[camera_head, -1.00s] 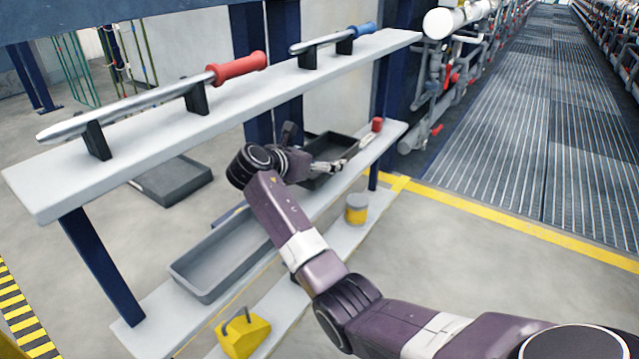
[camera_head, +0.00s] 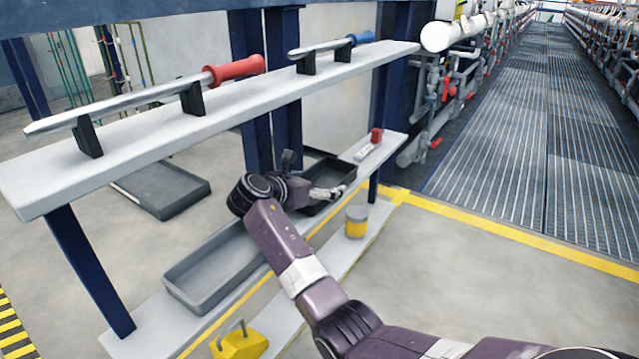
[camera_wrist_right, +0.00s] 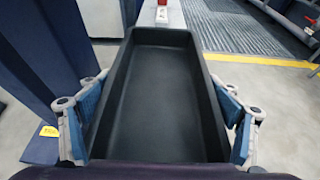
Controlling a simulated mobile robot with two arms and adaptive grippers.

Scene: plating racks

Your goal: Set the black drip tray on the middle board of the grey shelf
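The black drip tray (camera_head: 340,165) is over the middle board (camera_head: 388,146) of the grey shelf, partly hidden behind my right arm. In the right wrist view the empty tray (camera_wrist_right: 160,95) fills the centre, long side pointing away. My right gripper (camera_head: 326,193) is at the tray. I cannot tell whether the tray's underside touches the board. My left gripper is not in view.
A grey tray (camera_head: 190,297) sits left on the middle board; a small red-topped item (camera_head: 376,136) stands at its right end. A yellow weight (camera_head: 240,343) and yellow-banded can (camera_head: 356,228) are on the lower board. Racked rods, one red-handled (camera_head: 237,69), lie on the top board (camera_head: 140,135).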

